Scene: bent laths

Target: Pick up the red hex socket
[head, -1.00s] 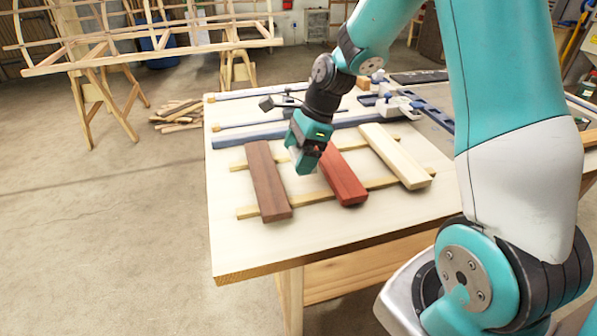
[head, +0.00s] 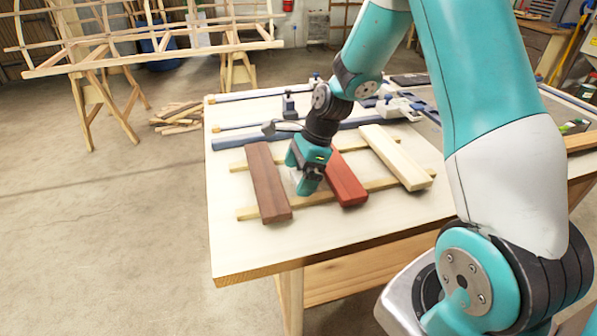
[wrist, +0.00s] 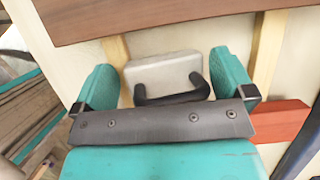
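No red hex socket can be made out in either view. My gripper (head: 305,186) is low over the table, between the dark brown plank (head: 266,183) and the red plank (head: 346,184). In the wrist view my gripper (wrist: 168,85) has its teal fingers wide apart. A light grey rounded piece (wrist: 165,70) with a dark loop shows between them; I cannot tell whether it belongs to my gripper. The red plank shows at the right there (wrist: 281,122), partly hidden by my gripper. The brown plank (wrist: 160,17) crosses the top.
The planks, with a cream one (head: 396,157) at the right, lie across two thin strips (head: 247,213) on the wooden table (head: 240,246). Blue bar clamps (head: 250,137) lie at the back. The table's front left corner is bare.

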